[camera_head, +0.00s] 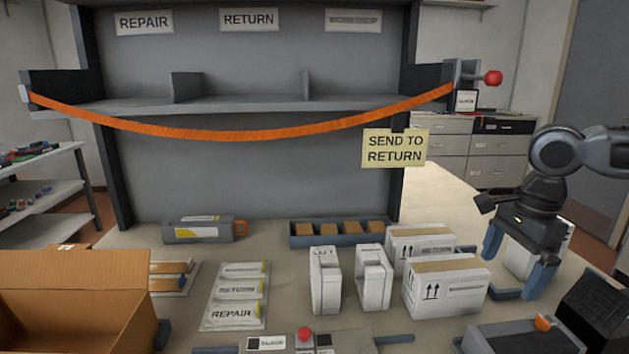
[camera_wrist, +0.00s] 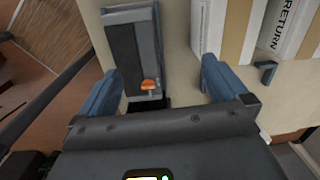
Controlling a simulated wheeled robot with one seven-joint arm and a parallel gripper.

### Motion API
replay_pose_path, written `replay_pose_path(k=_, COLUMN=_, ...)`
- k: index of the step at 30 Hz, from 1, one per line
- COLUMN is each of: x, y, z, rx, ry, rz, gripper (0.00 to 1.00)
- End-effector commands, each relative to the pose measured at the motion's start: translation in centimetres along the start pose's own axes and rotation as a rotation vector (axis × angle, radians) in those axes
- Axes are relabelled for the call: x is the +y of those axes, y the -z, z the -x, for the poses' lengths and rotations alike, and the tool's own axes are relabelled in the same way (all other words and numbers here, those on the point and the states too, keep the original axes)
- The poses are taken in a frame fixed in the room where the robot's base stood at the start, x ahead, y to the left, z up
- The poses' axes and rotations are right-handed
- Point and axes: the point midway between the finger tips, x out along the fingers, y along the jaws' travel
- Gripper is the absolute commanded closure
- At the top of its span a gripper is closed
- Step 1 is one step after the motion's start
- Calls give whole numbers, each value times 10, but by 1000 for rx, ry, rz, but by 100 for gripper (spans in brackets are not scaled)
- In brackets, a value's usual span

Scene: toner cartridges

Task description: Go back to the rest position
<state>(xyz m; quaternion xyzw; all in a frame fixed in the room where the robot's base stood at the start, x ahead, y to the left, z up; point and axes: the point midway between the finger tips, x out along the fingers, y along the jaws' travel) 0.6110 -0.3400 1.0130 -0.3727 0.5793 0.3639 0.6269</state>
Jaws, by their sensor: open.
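My gripper (camera_head: 512,277) is at the right side of the bench, with its blue fingers pointing down. The fingers are spread wide and I see nothing between them. In the wrist view my gripper (camera_wrist: 158,88) is open above the bench, near a grey device with an orange knob (camera_wrist: 149,84). The same grey device (camera_head: 500,340) lies at the front right in the head view, below and in front of my gripper. A white box (camera_head: 525,260) stands partly hidden behind the fingers.
White boxes (camera_head: 447,302) stand left of my gripper. A dark block (camera_head: 598,308) is at the far right. An orange strap (camera_head: 240,134) hangs across the shelf.

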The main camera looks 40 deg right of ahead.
Motion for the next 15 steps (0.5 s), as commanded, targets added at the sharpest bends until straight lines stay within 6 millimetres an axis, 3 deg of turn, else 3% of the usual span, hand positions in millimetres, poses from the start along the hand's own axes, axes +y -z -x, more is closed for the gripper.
replay_pose_path(k=8, x=-24, y=-56, z=-4, rx=-107, ry=93, rz=143, gripper=0)
replay_pose_path(k=11, x=-35, y=-86, z=-4, rx=-164, ry=147, rz=216, gripper=0)
replay_pose_path(k=15, x=-51, y=-143, z=-1, rx=-271, ry=248, rz=344, gripper=0)
